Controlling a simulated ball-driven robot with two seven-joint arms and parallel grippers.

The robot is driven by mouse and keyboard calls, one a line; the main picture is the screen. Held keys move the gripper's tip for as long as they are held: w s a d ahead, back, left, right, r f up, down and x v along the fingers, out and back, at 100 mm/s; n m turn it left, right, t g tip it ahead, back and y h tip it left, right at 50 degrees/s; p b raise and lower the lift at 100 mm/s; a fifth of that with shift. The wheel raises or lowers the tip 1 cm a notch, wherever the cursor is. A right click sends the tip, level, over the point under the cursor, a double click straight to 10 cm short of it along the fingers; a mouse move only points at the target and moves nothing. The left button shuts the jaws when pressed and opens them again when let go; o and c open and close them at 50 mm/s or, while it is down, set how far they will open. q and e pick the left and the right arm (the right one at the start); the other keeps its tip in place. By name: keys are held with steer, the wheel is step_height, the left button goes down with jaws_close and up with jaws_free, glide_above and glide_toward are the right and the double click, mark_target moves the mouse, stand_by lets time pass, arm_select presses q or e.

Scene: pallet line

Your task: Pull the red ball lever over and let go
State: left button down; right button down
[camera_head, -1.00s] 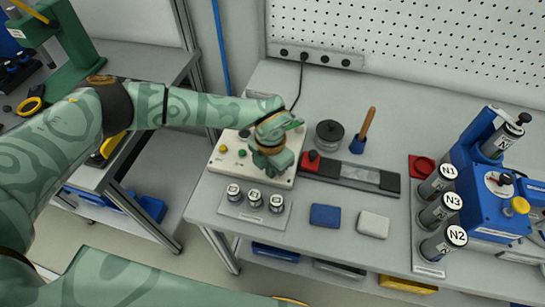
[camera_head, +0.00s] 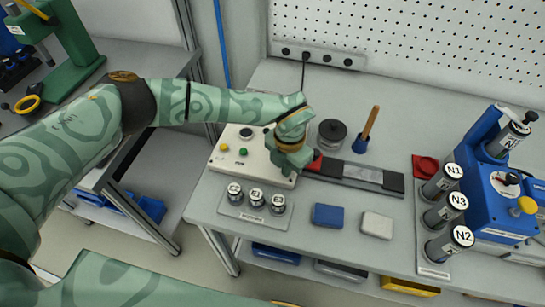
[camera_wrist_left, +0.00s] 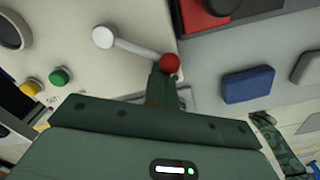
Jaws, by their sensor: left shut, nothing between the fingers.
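The red ball (camera_wrist_left: 169,64) sits on the end of a thin metal rod (camera_wrist_left: 135,47) that runs from a white round pivot (camera_wrist_left: 103,37) on the cream control box (camera_head: 229,166). In the left wrist view the rod lies toward the right, with the ball at the box's edge. My left gripper (camera_wrist_left: 160,76) is shut with nothing between its fingers. Its tips are right at the ball; I cannot tell if they touch. In the head view my left gripper (camera_head: 291,165) covers the lever at the box's right end. My right gripper is not in view.
The box bears a green button (camera_head: 243,152) and a yellow button (camera_head: 225,148). A red block (camera_head: 315,161) on a dark strip (camera_head: 357,174) is close right of the gripper. Labelled cylinders (camera_head: 256,196) stand in front. Blue (camera_head: 327,215) and white (camera_head: 377,225) blocks lie at front right.

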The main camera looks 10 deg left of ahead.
arm_select(q)
steer(key=shift+w+d+r, duration=0.2)
steer(key=shift+d, duration=0.1)
steer(key=r+p, duration=0.1)
steer(key=r, duration=0.1)
steer(key=r+p, duration=0.1)
steer(key=p, duration=0.1)
steer(key=r+p, duration=0.1)
steer(key=r, duration=0.1)
steer(key=shift+w+d+r, duration=0.25)
steer(key=shift+r, duration=0.1)
steer(key=shift+d+r+p, duration=0.1)
steer(key=shift+r+p, duration=0.1)
steer(key=shift+p, duration=0.3)
steer(key=shift+a+f, duration=0.25)
steer(key=shift+a, duration=0.05)
steer(key=shift+s, duration=0.1)
